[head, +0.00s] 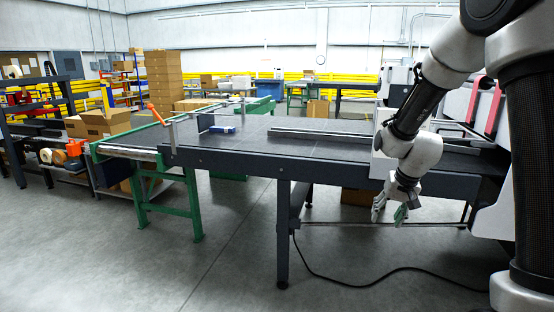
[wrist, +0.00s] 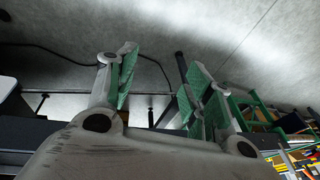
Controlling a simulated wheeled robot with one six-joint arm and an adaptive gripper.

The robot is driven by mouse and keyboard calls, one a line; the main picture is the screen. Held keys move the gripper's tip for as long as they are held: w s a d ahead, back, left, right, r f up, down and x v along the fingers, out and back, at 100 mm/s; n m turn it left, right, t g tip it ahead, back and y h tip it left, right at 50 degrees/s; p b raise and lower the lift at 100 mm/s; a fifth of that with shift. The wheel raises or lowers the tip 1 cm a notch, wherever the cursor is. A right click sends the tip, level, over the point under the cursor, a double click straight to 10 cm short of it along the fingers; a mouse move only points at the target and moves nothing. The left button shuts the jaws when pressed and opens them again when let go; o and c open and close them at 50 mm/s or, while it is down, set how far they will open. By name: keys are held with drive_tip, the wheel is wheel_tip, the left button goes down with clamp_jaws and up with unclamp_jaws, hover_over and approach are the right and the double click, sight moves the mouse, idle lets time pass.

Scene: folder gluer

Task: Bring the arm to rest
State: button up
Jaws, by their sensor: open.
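My gripper (head: 390,212) hangs at the right in the head view, in front of the dark table's edge and below its top, with its fingers pointing down. In the wrist view my gripper (wrist: 155,85) shows two fingers with green pads, set apart with nothing between them. My arm comes down from the upper right and bends at the elbow. The fingers touch nothing that I can see.
The long dark table (head: 250,146) stands close behind my gripper, with a small blue-and-white item (head: 222,129) on top. A green-framed conveyor (head: 140,155) joins it at the left. A black cable (head: 370,283) lies on the open grey floor.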

drive_tip(key=s+d+r+n, duration=0.1)
drive_tip(key=s+r, duration=0.5)
drive_tip(key=s, duration=0.3)
drive_tip(key=s+d+r+n, duration=0.1)
drive_tip(key=s+r, duration=0.5)
drive_tip(key=s, duration=0.4)
drive_tip(key=s+d+r+n+t+h, duration=0.1)
drive_tip(key=s+r, duration=0.5)
drive_tip(key=s, duration=0.3)
drive_tip(key=shift+s+d, duration=0.2)
drive_tip(key=shift+d, duration=0.05)
